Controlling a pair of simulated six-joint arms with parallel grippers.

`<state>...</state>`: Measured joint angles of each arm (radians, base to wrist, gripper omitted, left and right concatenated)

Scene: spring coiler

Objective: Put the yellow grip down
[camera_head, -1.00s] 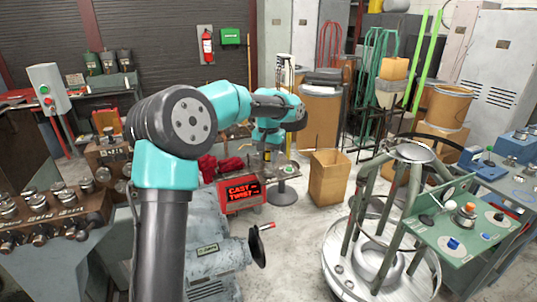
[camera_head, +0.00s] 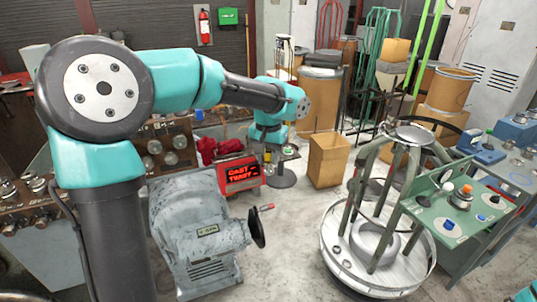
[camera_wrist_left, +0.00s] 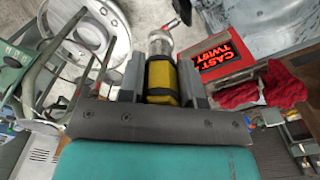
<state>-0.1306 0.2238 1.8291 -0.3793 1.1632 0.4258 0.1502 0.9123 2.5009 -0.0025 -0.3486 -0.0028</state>
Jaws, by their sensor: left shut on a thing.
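The yellow grip (camera_wrist_left: 162,82) is a yellow block with dark bands, held between the two grey fingers of my left gripper (camera_wrist_left: 161,70) in the left wrist view. A clear or metallic round piece (camera_wrist_left: 160,46) shows just beyond it. In the head view my left gripper (camera_head: 267,155) points down beside a small round stand (camera_head: 283,181), with a little yellow showing between its fingers. I cannot tell whether the grip touches the stand. My right gripper is out of view.
A red box with a lit sign (camera_head: 241,175) and red cloth (camera_head: 222,148) are close by. A grey machine with a handwheel (camera_head: 205,235) stands in front. A round metal frame (camera_head: 375,250) and green bench (camera_head: 450,215) are farther right.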

